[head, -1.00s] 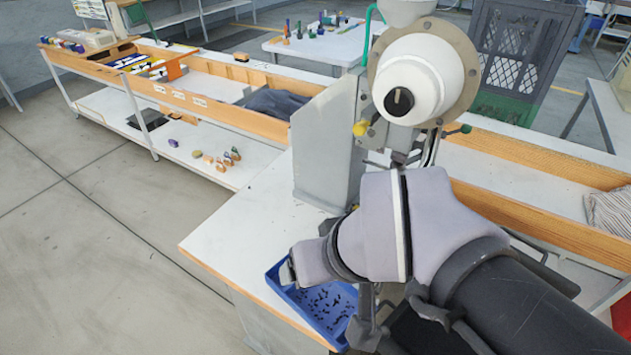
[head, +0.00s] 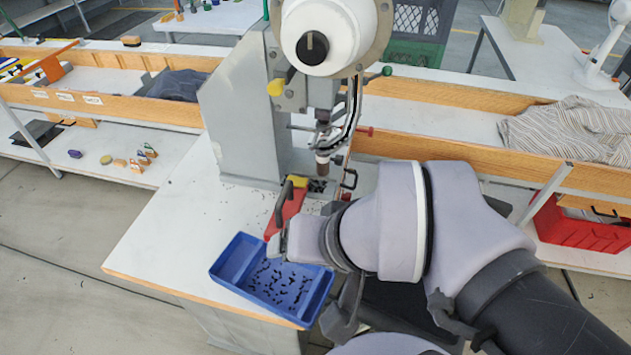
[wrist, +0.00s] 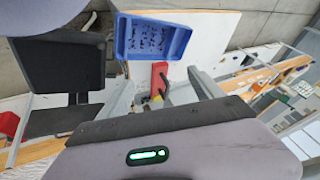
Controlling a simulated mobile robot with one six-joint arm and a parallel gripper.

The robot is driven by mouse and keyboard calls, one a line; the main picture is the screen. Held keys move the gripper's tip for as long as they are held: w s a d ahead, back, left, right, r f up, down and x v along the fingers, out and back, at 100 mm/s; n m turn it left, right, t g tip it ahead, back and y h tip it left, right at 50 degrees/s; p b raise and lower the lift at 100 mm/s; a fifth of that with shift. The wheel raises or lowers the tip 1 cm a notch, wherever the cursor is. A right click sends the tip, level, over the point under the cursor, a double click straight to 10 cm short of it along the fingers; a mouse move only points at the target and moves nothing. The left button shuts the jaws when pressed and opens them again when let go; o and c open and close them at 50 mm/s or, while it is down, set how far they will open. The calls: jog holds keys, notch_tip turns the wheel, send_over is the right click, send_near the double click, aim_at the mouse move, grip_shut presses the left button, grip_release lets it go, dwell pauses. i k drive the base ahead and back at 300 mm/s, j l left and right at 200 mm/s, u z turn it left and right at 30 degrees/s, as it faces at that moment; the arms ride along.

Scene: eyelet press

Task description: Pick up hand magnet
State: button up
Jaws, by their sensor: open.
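The hand magnet (head: 288,209) appears to be the red piece with a yellow end and a dark handle. It lies on the white press table, between the blue tray and the foot of the press. In the wrist view the red piece (wrist: 159,72) shows between the two fingers, with its yellow and dark end nearer my palm. My gripper (wrist: 165,68) is open, with nothing held. In the head view my wrist hides the near part of the magnet and most of the fingers. I cannot tell the height of the fingers above it.
The blue tray (head: 222,268) with small dark pieces stands at the table's front edge, close to my gripper. The eyelet press (head: 240,115) rises behind the magnet. The table's left part (head: 165,225) is clear. A red crate (head: 575,232) stands at the right.

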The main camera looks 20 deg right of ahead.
aim_at(290, 201)
jog(key=i+j, duration=0.1)
jog(key=j, duration=0.25)
jog(key=i+j, duration=0.15)
jog(key=j, duration=0.15)
jog(key=i+j+z, duration=0.1)
jog(key=j, duration=0.25)
jog(key=i+j, duration=0.15)
jog(key=j, duration=0.15)
